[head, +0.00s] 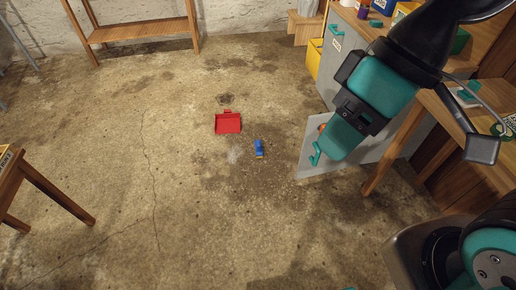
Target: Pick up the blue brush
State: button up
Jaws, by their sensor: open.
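The blue brush (258,148) is small and lies on the bare concrete floor near the middle of the head view. It is just right of and nearer than a red dustpan (228,123). My gripper (344,140) is at the end of my teal and black arm, to the right of the brush in the picture and clearly apart from it. It is open, with nothing seen in it. Its fingertips are hard to make out at this angle.
A light grey open door or drawer front (315,160) with a teal handle stands behind my gripper. A wooden workbench (405,135) is on the right. A wooden table (45,190) is at left, a wooden shelf (140,30) at back.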

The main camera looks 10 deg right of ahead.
aim_at(258, 144)
jog(key=u, duration=0.1)
jog(key=i, duration=0.45)
jog(key=u, duration=0.55)
jog(key=i, duration=1.9)
jog(key=z, duration=0.2)
